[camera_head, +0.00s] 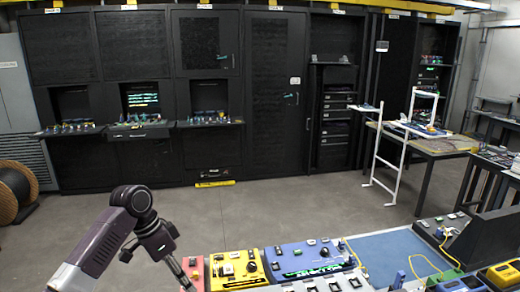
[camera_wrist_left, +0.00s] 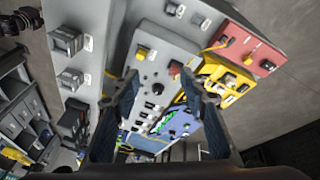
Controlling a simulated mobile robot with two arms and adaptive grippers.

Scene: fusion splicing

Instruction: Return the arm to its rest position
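My left arm comes in from the lower left in the head view, bent at a dark joint. Its forearm reaches down to the bottom edge beside the red module (camera_head: 194,270), and the fingertips are not clear there. In the left wrist view my left gripper (camera_wrist_left: 165,92) has its two dark fingers spread apart, with nothing between them but a view of the panels behind. The gripper is open and empty. My right arm and right gripper are not in view.
A bench carries a yellow module (camera_head: 237,268), a blue module (camera_head: 308,258) and a blue mat (camera_head: 395,252). The wrist view shows grey panels (camera_wrist_left: 152,50) with knobs and switches beyond the fingers. Dark cabinets line the back wall. Open floor (camera_head: 265,212) lies between.

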